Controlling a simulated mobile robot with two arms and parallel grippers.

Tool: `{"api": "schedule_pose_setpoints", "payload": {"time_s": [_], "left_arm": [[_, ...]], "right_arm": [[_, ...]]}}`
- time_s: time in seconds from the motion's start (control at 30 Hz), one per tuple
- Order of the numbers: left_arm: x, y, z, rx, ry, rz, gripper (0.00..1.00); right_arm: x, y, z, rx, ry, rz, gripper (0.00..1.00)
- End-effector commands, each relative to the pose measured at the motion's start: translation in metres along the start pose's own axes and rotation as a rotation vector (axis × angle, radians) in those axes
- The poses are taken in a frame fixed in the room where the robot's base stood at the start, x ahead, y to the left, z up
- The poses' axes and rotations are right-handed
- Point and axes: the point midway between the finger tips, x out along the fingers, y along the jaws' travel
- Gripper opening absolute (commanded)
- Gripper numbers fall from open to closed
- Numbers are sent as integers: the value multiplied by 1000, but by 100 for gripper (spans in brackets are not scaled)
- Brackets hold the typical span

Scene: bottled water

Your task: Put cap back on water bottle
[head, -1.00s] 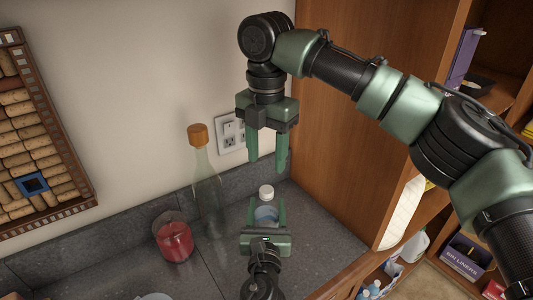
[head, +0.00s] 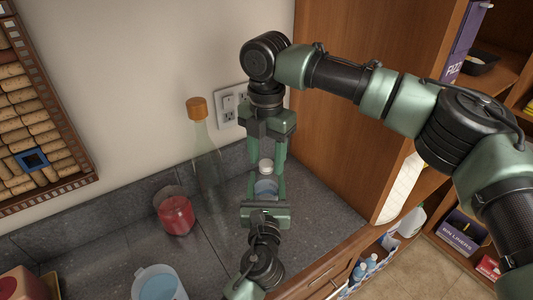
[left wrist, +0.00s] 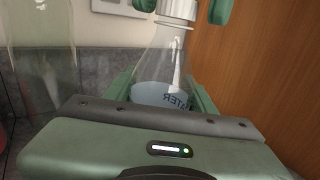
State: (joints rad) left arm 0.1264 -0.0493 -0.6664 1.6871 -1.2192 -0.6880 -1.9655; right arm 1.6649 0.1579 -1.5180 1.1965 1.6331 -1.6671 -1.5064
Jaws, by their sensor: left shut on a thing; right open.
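The water bottle (head: 265,187) is clear, with water low inside. It stands upright on the counter between the fingers of my left gripper (head: 266,190), which is shut on it. In the left wrist view, the bottle (left wrist: 165,65) shows part of a "WATER" label. The pale cap (head: 266,166) is at the top of its neck; the cap (left wrist: 177,8) is cut off at the top edge of the left wrist view. I cannot tell whether it is screwed tight. My right gripper (head: 267,160) points down from above, open, with fingers either side of the cap, apart from it.
A tall glass bottle with a cork-coloured top (head: 207,155) and a red candle jar (head: 176,216) stand left of my grippers. A clear cup of blue liquid (head: 158,284) is at the front. A wooden cabinet (head: 335,120) closes off the right; a wall outlet (head: 230,105) is behind.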

Motion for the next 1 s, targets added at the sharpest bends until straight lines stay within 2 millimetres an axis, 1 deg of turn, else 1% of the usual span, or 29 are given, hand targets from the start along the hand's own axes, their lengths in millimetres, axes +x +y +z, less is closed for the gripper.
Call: {"api": "schedule_pose_setpoints", "payload": {"time_s": [0.03,0.07,0.1,0.17,0.2,0.23,0.5,0.57,0.63,0.77,1.0], "left_arm": [[0,0,0,0,0,0,0],[0,0,0,0,0,0,0],[0,0,0,0,0,0,0],[0,0,0,0,0,0,0],[0,0,0,0,0,0,0],[0,0,0,0,0,0,0],[0,0,0,0,0,0,0],[0,0,0,0,0,0,0],[0,0,0,0,0,0,0],[0,0,0,0,0,0,0],[0,0,0,0,0,0,0]], "right_arm": [[0,0,0,0,0,0,49],[0,0,0,0,0,0,41],[0,0,0,0,0,0,30],[0,0,0,0,0,0,13],[0,0,0,0,0,0,2],[0,0,0,0,0,0,0],[0,0,0,4,0,0,0],[0,0,0,30,1,0,0],[1,0,-1,108,3,0,0],[1,0,-2,383,6,0,0],[1,0,-2,989,4,-2,0]]}}
